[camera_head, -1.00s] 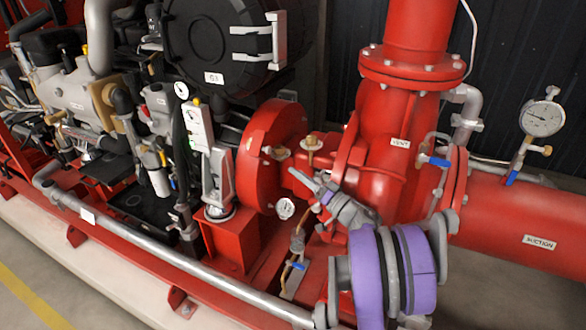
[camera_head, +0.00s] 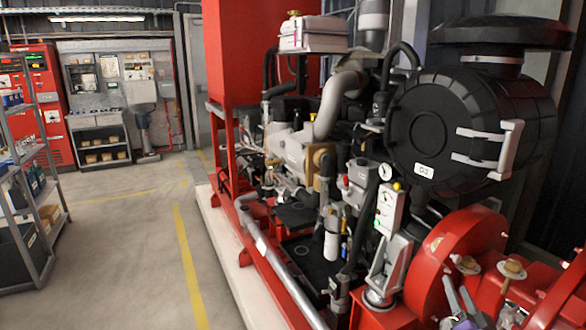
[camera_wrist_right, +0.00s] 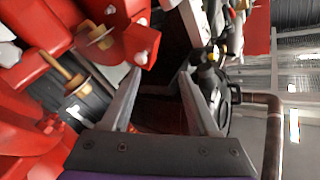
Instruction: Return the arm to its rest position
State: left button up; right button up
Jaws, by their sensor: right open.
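My right gripper (camera_head: 463,302) shows only in part at the bottom right of the head view, in front of the red pump casing (camera_head: 455,255). In the right wrist view, the two fingers of my right gripper (camera_wrist_right: 161,78) stand apart with nothing held between them. Most of my right arm is outside the head view. My left gripper is in neither view.
Red pump parts with brass fittings (camera_wrist_right: 98,36) lie close on the left of the wrist view. The engine (camera_head: 300,150) and a black round housing marked G3 (camera_head: 430,125) are nearby. Open floor (camera_head: 140,240) lies left, beside a shelf rack (camera_head: 40,190).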

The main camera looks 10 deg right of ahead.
jog(key=s+a+f+n+g+y, duration=0.2)
jog(key=s+a+f+n+g, duration=0.35)
jog(key=a, duration=0.55)
jog(key=s+a+f+n+g+y, duration=0.2)
jog(key=s+a+f+g+y, duration=0.1)
jog(key=s+a+f, duration=0.55)
jog(key=s+a+f+n+g+y, duration=0.25)
jog(key=s+a+f+g, duration=0.35)
jog(key=a, duration=0.7)
pick_arm(q)
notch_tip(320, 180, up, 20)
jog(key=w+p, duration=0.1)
jog(key=p, duration=1.6)
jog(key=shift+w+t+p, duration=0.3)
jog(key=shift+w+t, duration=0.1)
pick_arm(e)
notch_tip(320, 180, up, 21)
jog(key=n+t, duration=0.1)
jog(key=t, duration=0.1)
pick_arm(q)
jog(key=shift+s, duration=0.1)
pick_arm(e)
jog(key=shift+t, duration=0.25)
jog(key=shift+c, duration=0.6)
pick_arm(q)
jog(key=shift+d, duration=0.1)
pick_arm(e)
jog(key=shift+c, duration=0.3)
